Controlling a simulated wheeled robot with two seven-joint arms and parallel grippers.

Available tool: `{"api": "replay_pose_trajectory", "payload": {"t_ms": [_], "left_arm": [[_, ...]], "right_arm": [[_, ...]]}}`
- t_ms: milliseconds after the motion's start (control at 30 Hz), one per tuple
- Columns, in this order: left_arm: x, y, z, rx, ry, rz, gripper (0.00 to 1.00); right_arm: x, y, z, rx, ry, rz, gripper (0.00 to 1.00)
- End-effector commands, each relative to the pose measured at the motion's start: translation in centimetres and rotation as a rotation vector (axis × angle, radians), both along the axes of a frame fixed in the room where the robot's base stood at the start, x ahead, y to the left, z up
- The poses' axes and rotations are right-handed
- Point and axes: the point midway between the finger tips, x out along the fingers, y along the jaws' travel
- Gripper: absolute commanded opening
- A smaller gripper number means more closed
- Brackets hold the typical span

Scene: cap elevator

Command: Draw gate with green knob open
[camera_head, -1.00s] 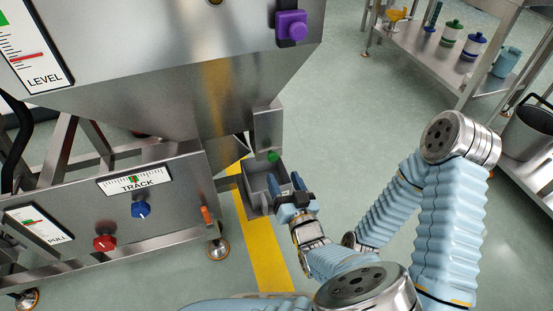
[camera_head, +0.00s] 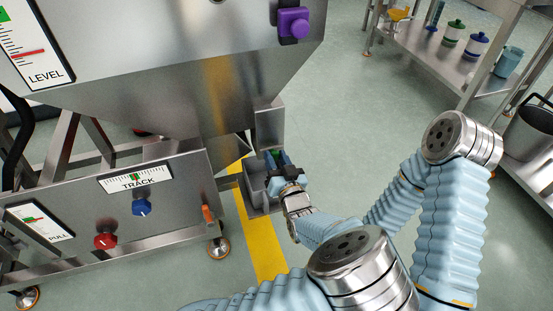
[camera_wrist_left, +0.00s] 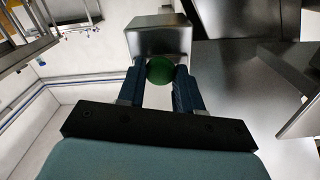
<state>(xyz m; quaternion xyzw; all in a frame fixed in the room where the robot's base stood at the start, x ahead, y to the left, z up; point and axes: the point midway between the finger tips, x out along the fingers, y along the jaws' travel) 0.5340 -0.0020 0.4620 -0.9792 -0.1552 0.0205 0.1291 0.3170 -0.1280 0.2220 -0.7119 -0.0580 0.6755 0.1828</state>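The green knob (camera_head: 275,153) is at the lower end of a small metal box-shaped gate part (camera_head: 268,122), under the hopper's chute. In the left wrist view the round green knob (camera_wrist_left: 160,70) sits below the grey metal block (camera_wrist_left: 158,40), between my two blue fingertips. My left gripper (camera_head: 277,160) is at the knob, and in the left wrist view its fingers (camera_wrist_left: 160,85) flank the knob closely on both sides and look shut on it. The fingers partly cover the knob in the head view. My right gripper is out of view.
A grey open bin (camera_head: 257,190) stands below the chute. The panel (camera_head: 140,205) carries a blue knob (camera_head: 142,208), a red knob (camera_head: 106,241) and gauges. A purple knob (camera_head: 293,23) is higher up. A shelf (camera_head: 445,60) with containers stands at right.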

Motion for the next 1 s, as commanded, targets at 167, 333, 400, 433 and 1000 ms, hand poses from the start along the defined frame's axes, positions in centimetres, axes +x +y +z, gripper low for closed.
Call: {"api": "replay_pose_trajectory", "payload": {"t_ms": [167,333,400,433,1000], "left_arm": [[0.0,0.0,0.0,0.000,0.000,0.000,0.00],[0.0,0.0,0.0,0.000,0.000,-0.001,0.00],[-0.5,-0.2,0.0,-0.001,0.001,-0.002,0.00],[-0.8,-0.4,0.1,-0.001,0.000,-0.003,0.00],[-5.6,-1.9,0.0,0.000,0.000,-0.001,0.00]], "right_arm": [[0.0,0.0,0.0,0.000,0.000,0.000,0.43],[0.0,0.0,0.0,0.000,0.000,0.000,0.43],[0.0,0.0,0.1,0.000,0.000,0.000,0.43],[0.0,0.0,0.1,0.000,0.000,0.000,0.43],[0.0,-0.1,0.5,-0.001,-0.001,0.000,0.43]]}}
